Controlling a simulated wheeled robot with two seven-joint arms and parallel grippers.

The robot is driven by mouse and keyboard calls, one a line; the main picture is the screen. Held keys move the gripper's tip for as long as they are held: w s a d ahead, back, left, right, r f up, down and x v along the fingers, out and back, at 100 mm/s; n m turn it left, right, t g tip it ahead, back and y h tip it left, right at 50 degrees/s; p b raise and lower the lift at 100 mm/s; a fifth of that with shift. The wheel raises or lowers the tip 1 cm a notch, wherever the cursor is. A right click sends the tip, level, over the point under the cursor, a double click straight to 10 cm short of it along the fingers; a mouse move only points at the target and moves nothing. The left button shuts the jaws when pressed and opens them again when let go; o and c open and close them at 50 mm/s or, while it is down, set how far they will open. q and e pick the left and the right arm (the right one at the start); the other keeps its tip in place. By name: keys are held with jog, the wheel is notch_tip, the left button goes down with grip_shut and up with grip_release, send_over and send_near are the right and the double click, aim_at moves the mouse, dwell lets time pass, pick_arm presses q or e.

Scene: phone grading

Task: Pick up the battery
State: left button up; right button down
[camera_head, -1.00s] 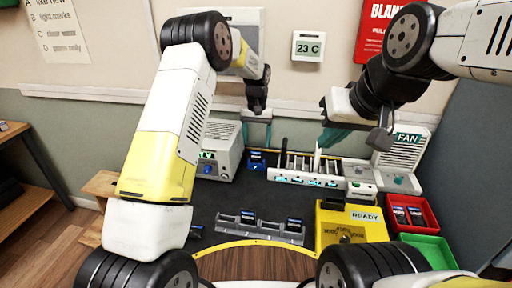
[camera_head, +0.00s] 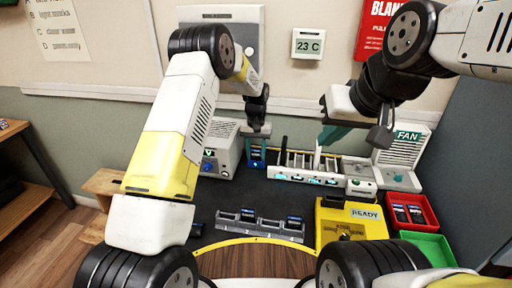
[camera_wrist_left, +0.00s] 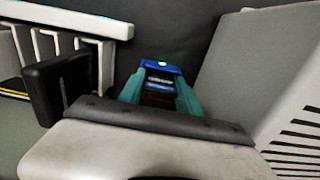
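A dark battery with a blue label (camera_wrist_left: 160,82) sits in a small blue holder (camera_wrist_left: 160,67) with a green light, seen in the left wrist view. In the head view the blue holder (camera_head: 257,160) stands at the back of the table, right of the grey box. My left gripper (camera_wrist_left: 160,95) points down at it, teal fingers apart, one on each side of the battery; contact cannot be made out. In the head view my left gripper (camera_head: 257,150) is over the holder. My right gripper (camera_head: 331,136) hangs over the white slotted rack; its finger gap is unclear.
A grey box (camera_head: 222,160) is close left of my left gripper and the white slotted rack (camera_head: 305,175) close right. A grey tray (camera_head: 230,225) holds several dark blue-topped pieces. A yellow READY station (camera_head: 335,235), red bin (camera_head: 432,222) and green bin (camera_head: 425,245) are at right.

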pick_arm(q)
grip_shut()
jog(key=shift+r, duration=0.1)
